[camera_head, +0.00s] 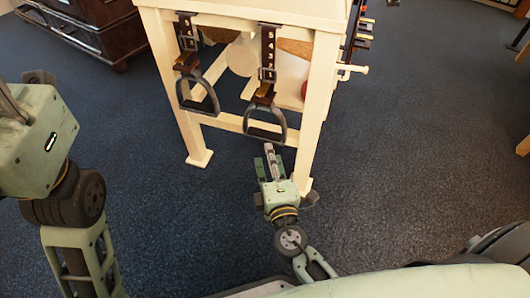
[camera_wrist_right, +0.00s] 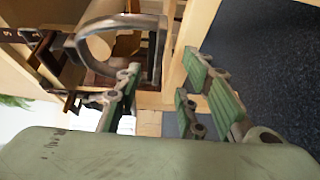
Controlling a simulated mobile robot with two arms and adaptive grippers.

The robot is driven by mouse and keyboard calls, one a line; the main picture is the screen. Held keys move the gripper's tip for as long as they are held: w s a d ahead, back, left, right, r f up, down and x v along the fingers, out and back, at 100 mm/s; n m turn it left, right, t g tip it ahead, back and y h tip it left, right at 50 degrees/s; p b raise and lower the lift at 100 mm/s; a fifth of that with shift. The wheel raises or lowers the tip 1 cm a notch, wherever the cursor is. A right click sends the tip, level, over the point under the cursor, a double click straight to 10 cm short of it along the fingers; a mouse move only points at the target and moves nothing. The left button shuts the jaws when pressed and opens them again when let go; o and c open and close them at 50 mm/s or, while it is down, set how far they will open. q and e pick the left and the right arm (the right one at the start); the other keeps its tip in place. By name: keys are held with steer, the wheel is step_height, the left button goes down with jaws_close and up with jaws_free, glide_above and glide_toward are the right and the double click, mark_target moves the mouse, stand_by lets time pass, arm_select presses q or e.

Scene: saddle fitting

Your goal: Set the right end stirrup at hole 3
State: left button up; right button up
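The right end stirrup (camera_head: 279,136) is a dark metal loop with a flat tread, hanging from a brown leather strap (camera_head: 268,50) with pale hole numbers. A brass-coloured piece (camera_head: 263,90) sits where strap and stirrup meet; which hole is engaged is too small to tell. My right gripper (camera_head: 271,155) is just below the stirrup, apart from it and empty. In the right wrist view its green-padded fingers (camera_wrist_right: 165,98) are spread, with the stirrup (camera_wrist_right: 105,22) beyond them at upper left. My left gripper (camera_head: 24,88) is at the left edge; its fingertips are not clear.
A second stirrup (camera_head: 200,106) hangs on its own strap to the left. A pale wooden stand (camera_head: 160,50) holds both; its legs and crossbar are close to my right gripper. Tools and a peg (camera_head: 352,68) stick out at its right. Blue carpet (camera_head: 400,150) is clear around it.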

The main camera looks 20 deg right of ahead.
mark_target(265, 139)
steer(key=w, duration=0.5)
steer(key=w+d, duration=0.1)
steer(key=w, duration=0.1)
steer(key=shift+w+r, duration=0.3)
steer(key=shift+w, duration=0.1)
jaws_close()
stand_by(0.3)
